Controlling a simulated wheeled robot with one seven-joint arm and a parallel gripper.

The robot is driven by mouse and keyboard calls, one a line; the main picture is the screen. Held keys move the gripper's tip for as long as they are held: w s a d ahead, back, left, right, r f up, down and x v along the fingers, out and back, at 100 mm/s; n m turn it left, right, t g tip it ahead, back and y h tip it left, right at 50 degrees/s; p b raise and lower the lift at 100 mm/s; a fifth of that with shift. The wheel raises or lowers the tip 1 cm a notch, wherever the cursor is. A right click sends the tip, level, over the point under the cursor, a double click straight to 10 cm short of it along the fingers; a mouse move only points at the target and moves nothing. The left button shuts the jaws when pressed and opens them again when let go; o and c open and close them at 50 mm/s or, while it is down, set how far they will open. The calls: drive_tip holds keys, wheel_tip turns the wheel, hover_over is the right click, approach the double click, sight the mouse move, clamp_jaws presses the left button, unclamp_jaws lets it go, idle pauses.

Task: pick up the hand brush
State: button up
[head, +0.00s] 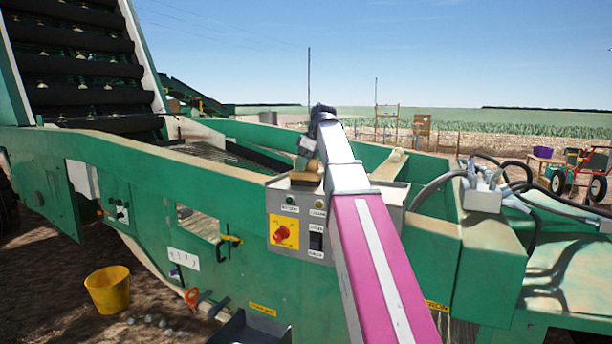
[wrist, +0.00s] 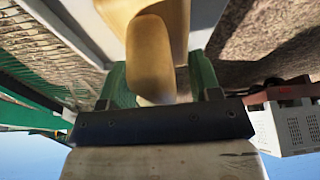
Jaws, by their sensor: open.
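The hand brush (head: 306,179), with a tan wooden body, lies on top of the grey control box on the green machine. My gripper (head: 303,162) is right above it in the head view, pointing down. In the wrist view, a rounded tan wooden part of the brush (wrist: 150,55) reaches between the two green fingers of my gripper (wrist: 160,75). The fingers are apart, one on either side of the wood. I cannot tell whether either finger touches it. The bristles are not clearly visible.
The control box (head: 283,212) has a red knob on a yellow plate. Black hoses (head: 515,185) run at the right. A yellow bucket (head: 108,290) stands on the ground at the lower left. A dark roller conveyor (head: 85,70) rises at the upper left. Open air surrounds my arm above.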

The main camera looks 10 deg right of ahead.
clamp_jaws()
drive_tip(key=shift+r, duration=0.1)
wheel_tip(320, 180, up, 4)
drive_tip(key=shift+w+r, duration=0.1)
drive_tip(key=shift+r, duration=0.15)
drive_tip(key=a+r, duration=0.6)
drive_tip(key=a, duration=0.5)
drive_tip(key=shift+a+r, duration=0.25)
drive_tip(key=shift+a, duration=0.1)
drive_tip(key=c, duration=0.9)
unclamp_jaws()
